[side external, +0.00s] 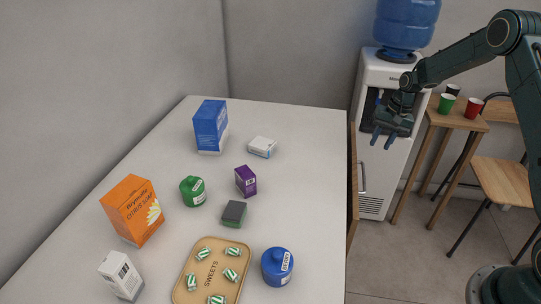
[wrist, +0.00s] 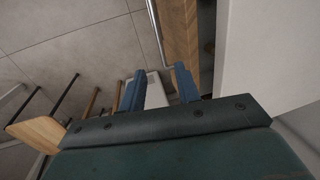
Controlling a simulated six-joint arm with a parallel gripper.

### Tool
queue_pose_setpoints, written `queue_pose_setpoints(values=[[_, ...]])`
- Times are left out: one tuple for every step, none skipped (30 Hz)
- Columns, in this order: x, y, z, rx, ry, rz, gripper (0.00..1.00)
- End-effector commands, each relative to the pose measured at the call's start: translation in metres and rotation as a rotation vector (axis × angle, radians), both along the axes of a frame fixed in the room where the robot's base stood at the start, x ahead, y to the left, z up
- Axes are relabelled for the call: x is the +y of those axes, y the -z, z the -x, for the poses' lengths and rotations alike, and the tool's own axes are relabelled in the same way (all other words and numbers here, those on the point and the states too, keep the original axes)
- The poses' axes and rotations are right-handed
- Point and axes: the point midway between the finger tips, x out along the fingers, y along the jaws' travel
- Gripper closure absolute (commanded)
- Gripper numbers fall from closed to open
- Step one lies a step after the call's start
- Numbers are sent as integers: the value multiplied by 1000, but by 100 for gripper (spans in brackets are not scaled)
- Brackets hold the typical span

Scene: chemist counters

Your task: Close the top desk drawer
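The desk (side external: 310,150) has a white top. The drawer's wooden front (side external: 352,210) stands along the desk's right side in the side view, with a metal handle (side external: 362,178) on its outer face. In the wrist view the wooden front (wrist: 180,32) and handle (wrist: 157,25) are at the top. A dark strip of drawer interior shows between the front and the white desk top (wrist: 275,55), so the drawer is partly open. My gripper (side external: 382,139) is open and empty, raised near the front's far end, apart from it. Its two fingers (wrist: 159,85) are spread in the wrist view.
A water dispenser (side external: 386,78) stands behind my gripper. A small wooden table (side external: 455,118) with cups and a chair (side external: 502,183) are at the right. Boxes, jars and a sweets tray (side external: 183,288) are on the desk. The floor (side external: 405,255) right of the drawer is clear.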

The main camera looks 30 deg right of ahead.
Motion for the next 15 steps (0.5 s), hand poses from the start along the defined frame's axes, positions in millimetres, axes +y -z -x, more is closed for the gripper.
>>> queue_pose_setpoints(values=[[-1,-6,0,-2,0,1,67],[-1,-8,1,-3,1,1,67],[-2,-10,1,-2,0,1,67],[-2,-12,1,-1,0,0,67],[-2,-13,1,-1,0,1,67],[-2,-14,2,0,0,0,67],[-2,-14,2,0,0,0,67],[-2,-15,2,0,0,0,67],[-2,-15,2,0,0,0,67],[-2,-15,2,0,0,0,67],[-2,-15,2,0,0,0,67],[-2,-15,2,0,0,0,67],[-2,-15,2,0,0,0,67],[-2,-15,2,0,0,0,67],[-2,-15,2,-1,0,1,67]])
